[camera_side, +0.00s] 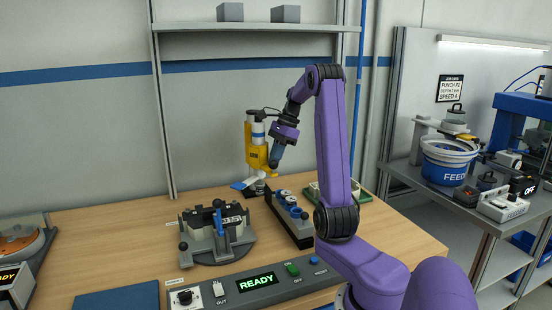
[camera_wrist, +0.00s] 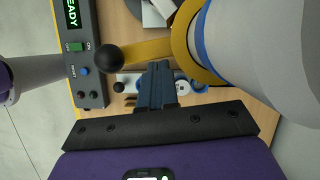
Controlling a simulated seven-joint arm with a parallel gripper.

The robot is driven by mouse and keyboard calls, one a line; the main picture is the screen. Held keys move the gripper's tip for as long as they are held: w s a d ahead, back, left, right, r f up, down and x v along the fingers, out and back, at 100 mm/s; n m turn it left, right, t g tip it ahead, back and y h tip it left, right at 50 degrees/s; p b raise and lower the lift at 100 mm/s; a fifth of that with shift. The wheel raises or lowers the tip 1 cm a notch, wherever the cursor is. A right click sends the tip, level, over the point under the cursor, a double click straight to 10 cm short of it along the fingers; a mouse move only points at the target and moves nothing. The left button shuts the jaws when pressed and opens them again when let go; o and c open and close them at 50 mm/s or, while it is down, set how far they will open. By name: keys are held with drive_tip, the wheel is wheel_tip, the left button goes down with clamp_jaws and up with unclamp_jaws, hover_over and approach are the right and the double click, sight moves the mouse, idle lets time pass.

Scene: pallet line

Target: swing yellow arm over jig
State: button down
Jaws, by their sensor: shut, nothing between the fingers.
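The yellow arm (camera_wrist: 150,50) reaches out from a pale upright column and ends in a black ball knob (camera_wrist: 109,57) in the wrist view. In the side view the yellow part (camera_side: 254,150) is high on the column at the back of the bench. My gripper (camera_side: 275,160) is at its right side, fingers pointing down; the blue fingers (camera_wrist: 157,88) are shut and empty beside the yellow arm. I cannot tell whether they touch it. What looks like the jig (camera_side: 212,240), a round grey base with black, white and blue parts, stands at front left of the column.
A dark tray (camera_side: 296,230) with blue-topped round parts lies below my gripper. A control box (camera_side: 225,290) reading READY is along the front edge, beside a blue mat (camera_side: 118,297). A feeder bowl (camera_side: 448,165) stands on the right bench.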

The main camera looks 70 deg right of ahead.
drive_tip(key=w+a+m, duration=0.2)
drive_tip(key=w+a, duration=0.3)
drive_tip(key=w, duration=0.4)
drive_tip(key=shift+a+m+t+h, duration=0.3)
drive_tip(key=shift+t+h, duration=0.1)
drive_tip(key=shift+w, duration=0.15)
